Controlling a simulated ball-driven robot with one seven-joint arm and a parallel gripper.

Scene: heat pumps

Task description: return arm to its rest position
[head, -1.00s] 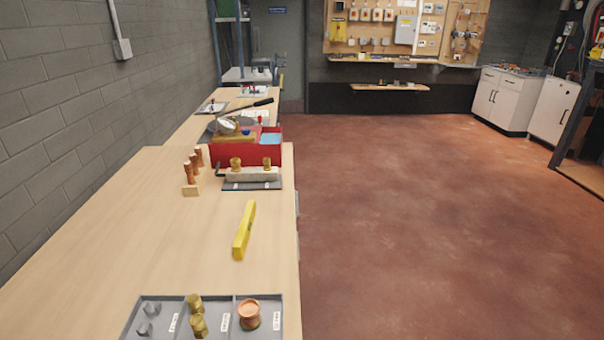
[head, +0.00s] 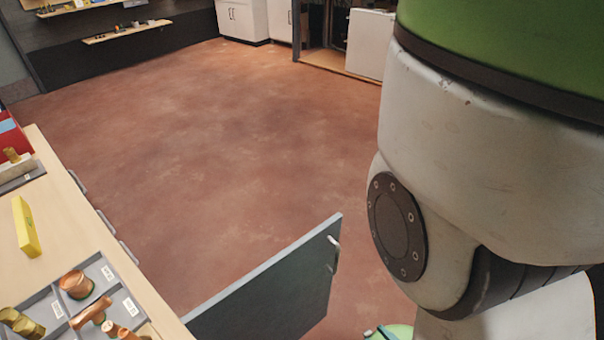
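My arm (head: 440,170) fills the right side of the head view, with a green and white upper link and a dark joint cap. Its end runs out of the frame. My gripper is not in view, so I cannot see whether it holds anything.
The wooden workbench (head: 65,230) is at the left, with a grey sorting tray (head: 50,296) of copper and brass fittings and a yellow level (head: 26,226). A grey cabinet door (head: 270,295) stands open from the bench front, with a handle (head: 334,241). The red floor (head: 220,130) beyond is clear.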

